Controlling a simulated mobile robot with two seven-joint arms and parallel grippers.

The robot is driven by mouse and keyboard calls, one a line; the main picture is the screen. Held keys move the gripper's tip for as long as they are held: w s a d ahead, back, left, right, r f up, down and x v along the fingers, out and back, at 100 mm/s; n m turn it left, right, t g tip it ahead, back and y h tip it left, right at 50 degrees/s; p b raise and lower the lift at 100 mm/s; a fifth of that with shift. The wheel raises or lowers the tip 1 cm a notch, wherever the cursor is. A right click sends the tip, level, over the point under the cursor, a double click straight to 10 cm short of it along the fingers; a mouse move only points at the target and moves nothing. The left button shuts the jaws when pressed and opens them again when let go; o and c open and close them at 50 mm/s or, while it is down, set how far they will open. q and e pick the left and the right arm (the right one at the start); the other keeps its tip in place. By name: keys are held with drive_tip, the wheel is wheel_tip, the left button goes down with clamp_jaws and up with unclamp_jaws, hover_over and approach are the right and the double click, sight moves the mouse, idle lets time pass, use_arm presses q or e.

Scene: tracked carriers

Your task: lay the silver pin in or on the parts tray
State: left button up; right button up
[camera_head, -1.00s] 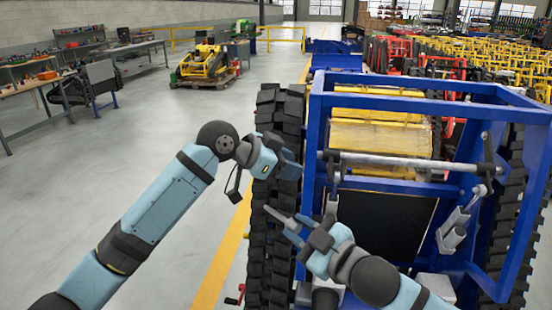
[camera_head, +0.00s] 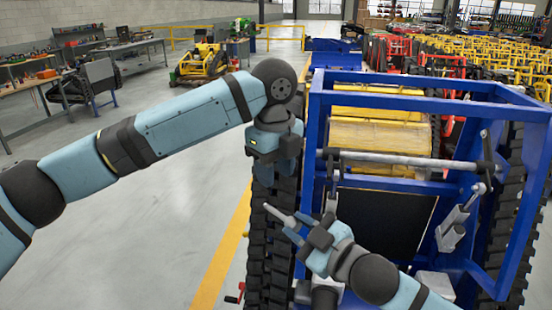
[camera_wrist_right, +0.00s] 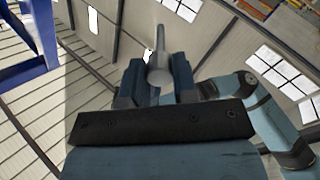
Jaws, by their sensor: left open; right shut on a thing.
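The silver pin (camera_head: 279,214) is held in my right gripper (camera_head: 300,224), which is shut on it. The pin sticks out to the upper left, over the black track. In the right wrist view the pin (camera_wrist_right: 160,58) stands up between the two fingers. My left gripper (camera_head: 276,160) is open, above the track and higher in the picture than the pin, with a gap between them. Its fingertips are partly hidden by its own body. I cannot make out a parts tray in these views.

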sight(280, 216)
use_arm(q)
wheel_tip(280, 216, down, 10)
drive_tip(key=shift+w+d+r, duration=0.1)
drive_tip(key=shift+r, duration=0.15)
clamp_jaws()
use_arm(e)
drive_tip(key=o, duration=1)
